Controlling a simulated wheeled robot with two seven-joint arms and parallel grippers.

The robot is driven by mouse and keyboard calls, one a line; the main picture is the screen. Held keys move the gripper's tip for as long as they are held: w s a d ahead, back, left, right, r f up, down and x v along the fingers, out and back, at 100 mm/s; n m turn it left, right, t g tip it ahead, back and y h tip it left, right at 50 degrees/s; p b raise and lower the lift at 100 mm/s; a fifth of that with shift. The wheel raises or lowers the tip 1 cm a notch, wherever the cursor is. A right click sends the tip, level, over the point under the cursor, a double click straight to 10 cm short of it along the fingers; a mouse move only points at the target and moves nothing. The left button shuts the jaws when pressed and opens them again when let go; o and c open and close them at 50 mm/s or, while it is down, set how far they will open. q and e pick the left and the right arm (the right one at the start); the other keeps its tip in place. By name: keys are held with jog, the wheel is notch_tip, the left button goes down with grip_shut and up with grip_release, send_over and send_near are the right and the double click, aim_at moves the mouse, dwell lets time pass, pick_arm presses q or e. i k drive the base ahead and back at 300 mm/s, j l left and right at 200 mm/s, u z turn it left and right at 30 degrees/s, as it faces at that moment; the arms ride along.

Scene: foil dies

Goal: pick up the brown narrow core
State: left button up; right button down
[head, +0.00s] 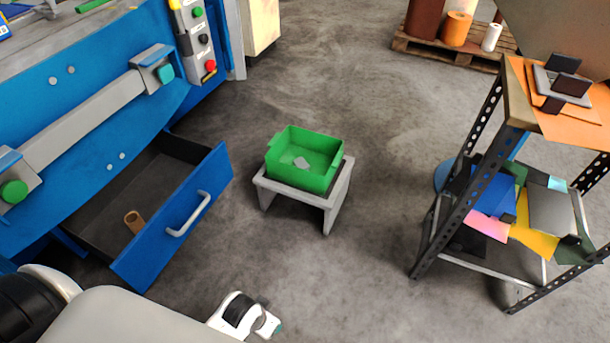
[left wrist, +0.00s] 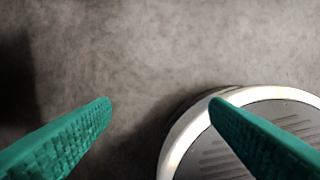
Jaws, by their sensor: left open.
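The brown narrow core (head: 134,221) is a short brown tube. It lies in the open blue drawer (head: 185,217) at the left of the head view, near the drawer's front corner. The core is not in the left wrist view. My right gripper is not in view.
A green bin (head: 316,152) holding a small grey piece stands on a grey stool (head: 340,193) right of the drawer. A blue machine (head: 75,90) rises above the drawer. A metal shelf rack (head: 468,185) stands at right. Floor between stool and rack is clear.

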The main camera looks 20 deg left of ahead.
aim_at(133, 220)
jog(key=u, duration=2.05)
jog(key=i+l, duration=0.25)
jog(key=l+z, duration=0.05)
jog(key=l, duration=0.05)
